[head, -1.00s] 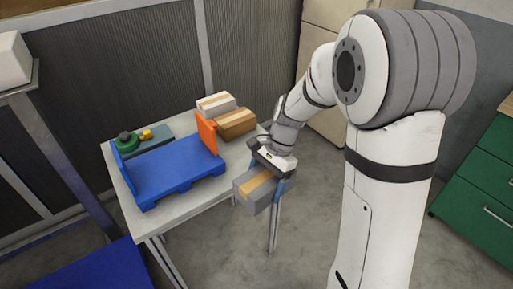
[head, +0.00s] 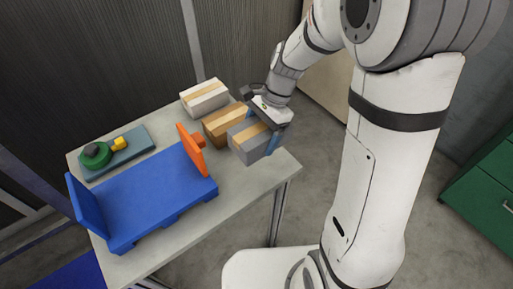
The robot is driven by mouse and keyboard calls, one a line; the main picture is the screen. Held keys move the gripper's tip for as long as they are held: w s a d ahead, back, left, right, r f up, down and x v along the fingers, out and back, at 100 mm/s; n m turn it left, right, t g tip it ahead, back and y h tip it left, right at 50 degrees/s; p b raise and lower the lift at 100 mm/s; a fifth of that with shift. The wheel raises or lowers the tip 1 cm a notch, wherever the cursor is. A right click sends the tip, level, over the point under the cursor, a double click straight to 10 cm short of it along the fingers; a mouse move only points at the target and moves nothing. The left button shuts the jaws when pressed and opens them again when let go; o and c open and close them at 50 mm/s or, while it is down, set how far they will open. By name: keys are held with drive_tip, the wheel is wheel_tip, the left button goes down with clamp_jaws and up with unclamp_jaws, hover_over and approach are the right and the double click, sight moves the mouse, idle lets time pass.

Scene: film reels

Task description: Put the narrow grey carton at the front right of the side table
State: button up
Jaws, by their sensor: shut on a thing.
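My gripper (head: 262,127) is shut on the narrow grey carton (head: 242,147), which has a tan tape strip across its top. The carton is over the right part of the side table (head: 222,208), just right of and in front of a brown carton. I cannot tell whether it touches the tabletop or the brown carton.
The brown carton (head: 214,128) and a white carton (head: 205,100) stand at the back right. A blue tray (head: 150,195) with an orange end plate (head: 191,149) fills the middle. A teal board (head: 130,152) with green and yellow parts lies behind it. The front right corner is bare.

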wheel_tip(320, 180, down, 9)
drive_tip(key=shift+s+f, duration=0.1)
drive_tip(key=shift+f, duration=0.05)
idle(0.4)
drive_tip(key=shift+f+b, duration=0.15)
drive_tip(key=shift+b, duration=0.2)
drive_tip(key=o, duration=1.1)
drive_tip(key=shift+o, duration=0.2)
drive_tip(key=shift+r, duration=0.2)
drive_tip(key=p+v, duration=0.1)
drive_tip(key=v, duration=1)
drive_tip(key=shift+d+r, duration=0.15)
drive_tip(key=shift+r, duration=0.2)
drive_tip(key=s+d+r+n+t+h, duration=0.1)
drive_tip(key=s+d+r+n+t, duration=0.1)
drive_tip(key=s+d+r+n, duration=0.2)
drive_tip(key=s+d+r+n+t+h, duration=0.2)
drive_tip(key=s+d+r+n+t, duration=0.1)
drive_tip(key=s+n, duration=0.4)
drive_tip(key=shift+s+d+r+h, duration=0.3)
drive_tip(key=shift+s+d+r, duration=0.25)
drive_tip(key=shift+s, duration=1.3)
